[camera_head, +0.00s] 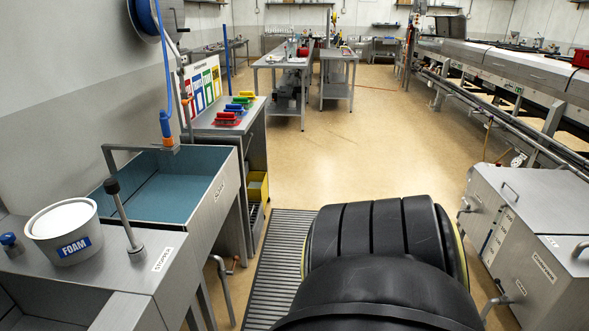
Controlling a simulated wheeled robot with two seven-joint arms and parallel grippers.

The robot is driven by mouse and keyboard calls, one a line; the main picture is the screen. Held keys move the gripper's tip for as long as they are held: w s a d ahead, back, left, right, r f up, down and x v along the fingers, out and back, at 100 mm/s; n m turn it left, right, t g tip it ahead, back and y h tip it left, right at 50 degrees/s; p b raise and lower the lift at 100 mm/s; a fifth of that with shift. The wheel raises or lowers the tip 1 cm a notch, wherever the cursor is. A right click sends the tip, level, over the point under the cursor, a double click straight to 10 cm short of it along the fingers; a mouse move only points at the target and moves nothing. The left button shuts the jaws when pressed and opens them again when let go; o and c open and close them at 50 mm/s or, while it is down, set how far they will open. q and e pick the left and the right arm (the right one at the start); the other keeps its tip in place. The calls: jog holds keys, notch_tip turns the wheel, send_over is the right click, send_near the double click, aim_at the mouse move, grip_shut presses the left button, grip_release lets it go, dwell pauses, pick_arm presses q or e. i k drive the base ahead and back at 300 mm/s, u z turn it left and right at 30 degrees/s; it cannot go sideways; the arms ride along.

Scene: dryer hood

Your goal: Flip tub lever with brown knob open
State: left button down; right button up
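A lever with a small brown knob (236,261) sits on a grey pipe (223,285) low beside the steel tub (222,197). The tub is lined in blue, and the lever is below its right side, near the striped floor mat. The lever is small here, and I cannot tell its exact angle or whether it is open. Neither my left nor my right gripper is in view.
A FOAM bucket (64,232) and an upright rod with a black knob (122,215) stand on the steel counter at left. A labelled steel cabinet (535,240) with handles is at right.

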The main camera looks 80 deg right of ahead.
aim_at(236, 259)
jog(key=z, duration=2.85)
jog(key=k, duration=1.6)
jog(key=z, duration=0.55)
jog(key=i, duration=3.2)
jog(key=u, duration=0.2)
